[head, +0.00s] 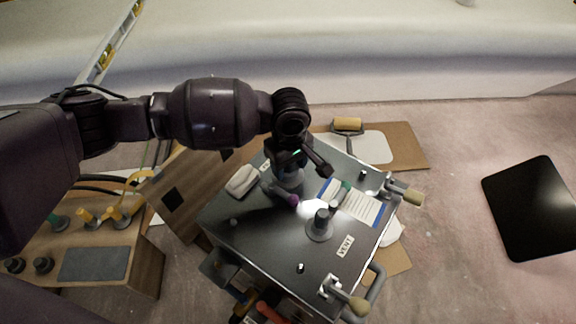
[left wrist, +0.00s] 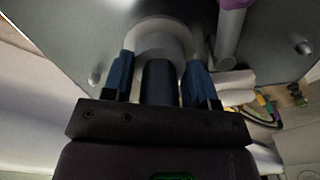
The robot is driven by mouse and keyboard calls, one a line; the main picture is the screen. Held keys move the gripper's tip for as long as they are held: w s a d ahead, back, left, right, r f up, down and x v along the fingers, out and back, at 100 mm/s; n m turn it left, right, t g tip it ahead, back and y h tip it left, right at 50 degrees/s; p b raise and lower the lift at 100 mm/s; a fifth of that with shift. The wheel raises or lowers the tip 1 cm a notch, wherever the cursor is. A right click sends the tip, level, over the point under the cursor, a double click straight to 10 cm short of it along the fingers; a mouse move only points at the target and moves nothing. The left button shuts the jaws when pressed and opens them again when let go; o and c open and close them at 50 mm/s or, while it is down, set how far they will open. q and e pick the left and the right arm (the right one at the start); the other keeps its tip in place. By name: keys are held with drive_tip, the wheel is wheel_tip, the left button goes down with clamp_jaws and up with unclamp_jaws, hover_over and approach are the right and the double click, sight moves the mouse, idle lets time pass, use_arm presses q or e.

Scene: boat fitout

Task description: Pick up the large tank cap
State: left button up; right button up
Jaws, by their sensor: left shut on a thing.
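The large tank cap (head: 290,183) is at the far side of the dark tank top (head: 265,228) in the head view, largely hidden under my left gripper (head: 287,166). In the left wrist view, the blue fingertips of my left gripper (left wrist: 160,80) stand on either side of the cap's dark upright grip (left wrist: 159,84) and are shut on it. A round pale base shows around the grip, at the grey plate. I cannot tell whether the cap is clear of its seat. My right gripper is not in view.
A second black-knobbed fitting (head: 321,223) stands beside the VENT label (head: 345,246). A printed sheet (head: 362,207), a pale block (head: 242,180) and handled valves (head: 405,194) are on the tank top. A wooden control box (head: 145,265) stands left.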

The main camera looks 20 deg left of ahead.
use_arm(q)
drive_tip(key=shift+r, duration=0.3)
wheel_tip(320, 180, up, 5)
drive_tip(key=shift+w+p, duration=0.15)
drive_tip(key=shift+p, duration=1)
wheel_tip(320, 180, up, 14)
drive_tip(key=p, duration=0.5)
drive_tip(key=shift+r, duration=0.15)
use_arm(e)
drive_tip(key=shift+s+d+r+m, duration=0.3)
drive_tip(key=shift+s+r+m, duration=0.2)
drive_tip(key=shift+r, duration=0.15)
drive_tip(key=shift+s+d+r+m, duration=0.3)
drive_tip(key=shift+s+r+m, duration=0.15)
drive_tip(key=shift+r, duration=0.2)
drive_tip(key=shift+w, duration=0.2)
use_arm(q)
drive_tip(key=shift+a, duration=0.1)
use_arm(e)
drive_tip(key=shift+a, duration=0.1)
